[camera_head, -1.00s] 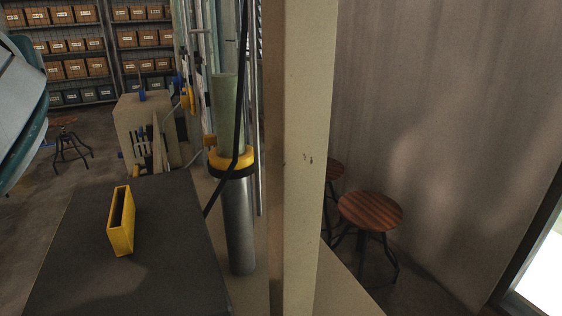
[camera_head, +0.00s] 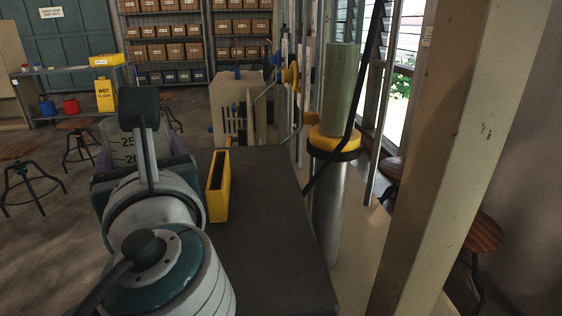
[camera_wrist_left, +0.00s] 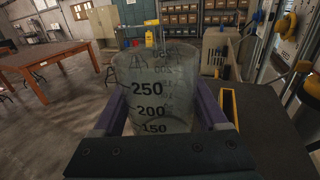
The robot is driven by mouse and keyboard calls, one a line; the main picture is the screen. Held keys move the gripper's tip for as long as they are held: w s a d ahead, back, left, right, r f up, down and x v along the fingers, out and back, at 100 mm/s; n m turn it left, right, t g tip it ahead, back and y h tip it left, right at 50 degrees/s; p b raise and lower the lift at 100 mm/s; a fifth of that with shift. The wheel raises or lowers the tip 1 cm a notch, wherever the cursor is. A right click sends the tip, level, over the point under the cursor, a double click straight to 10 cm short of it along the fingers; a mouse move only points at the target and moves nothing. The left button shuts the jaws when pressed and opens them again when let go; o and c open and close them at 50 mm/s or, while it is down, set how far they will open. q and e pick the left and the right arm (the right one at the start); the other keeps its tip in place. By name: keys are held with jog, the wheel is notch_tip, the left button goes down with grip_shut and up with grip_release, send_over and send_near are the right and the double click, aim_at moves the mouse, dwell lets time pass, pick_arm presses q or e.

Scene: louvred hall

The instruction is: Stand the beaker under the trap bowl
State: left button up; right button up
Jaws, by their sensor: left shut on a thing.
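The beaker is clear with dark volume marks, and it shows in the wrist view (camera_wrist_left: 155,75) upright between the two purple fingers of my left gripper (camera_wrist_left: 160,92). The gripper is shut on its sides. In the head view the beaker (camera_head: 122,148) shows at the left, partly hidden behind my left wrist, with my left gripper (camera_head: 140,157) around it. It is left of the dark table top (camera_head: 265,225). I cannot pick out the trap bowl with certainty. My right gripper is in neither view.
A narrow yellow open holder (camera_head: 218,187) stands on the dark table top. Right of it rises a metal post (camera_head: 328,205) with a yellow collar (camera_head: 334,142) and a black hose (camera_head: 348,130). A beige column (camera_head: 440,170) blocks the right side. Stools stand around.

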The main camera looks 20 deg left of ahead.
pick_arm(q)
jog(key=shift+f+b, duration=0.6)
jog(key=shift+f, duration=1.35)
jog(key=shift+f, duration=0.2)
jog(key=o, duration=1.3)
jog(key=shift+r, duration=0.1)
jog(key=shift+c, duration=0.2)
